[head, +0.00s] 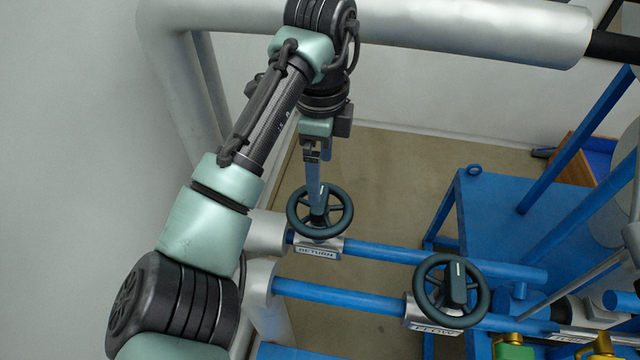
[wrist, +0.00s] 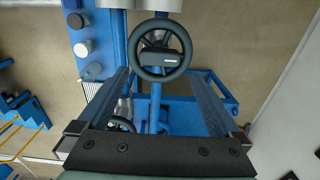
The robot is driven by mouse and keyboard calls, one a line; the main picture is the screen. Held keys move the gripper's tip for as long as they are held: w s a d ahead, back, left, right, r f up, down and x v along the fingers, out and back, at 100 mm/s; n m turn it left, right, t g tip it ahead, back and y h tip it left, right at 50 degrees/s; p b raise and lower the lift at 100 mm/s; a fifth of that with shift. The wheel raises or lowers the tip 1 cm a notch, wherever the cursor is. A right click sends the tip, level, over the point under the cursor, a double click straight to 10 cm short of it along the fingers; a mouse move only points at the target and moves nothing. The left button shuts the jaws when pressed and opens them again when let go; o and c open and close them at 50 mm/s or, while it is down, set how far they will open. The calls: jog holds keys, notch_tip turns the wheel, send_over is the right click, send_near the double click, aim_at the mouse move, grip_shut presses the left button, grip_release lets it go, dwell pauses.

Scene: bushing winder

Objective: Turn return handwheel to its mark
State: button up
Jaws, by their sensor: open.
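The return handwheel (head: 348,222) is a dark spoked wheel above a plate lettered RETURN (head: 318,251), on a blue pipe. My gripper (head: 317,205) points down over it, and a finger covers part of its hub. In the wrist view, a dark wheel that appears to be this one (wrist: 137,47) lies just past the fingertips, roughly centred between them. Its raised hub bar lies across the picture with a small pale mark. My gripper (wrist: 158,72) is open in the wrist view with nothing between its fingers. Whether a finger touches the wheel cannot be told.
A similar flow handwheel (head: 426,302) stands to the lower right on a parallel pipe (head: 340,296). A blue bench (head: 500,225) stands at the right. A thick grey pipe (head: 470,30) crosses overhead, and a wall (head: 60,180) stands at the left.

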notch_tip(320, 180, up, 6)
dwell(0.7)
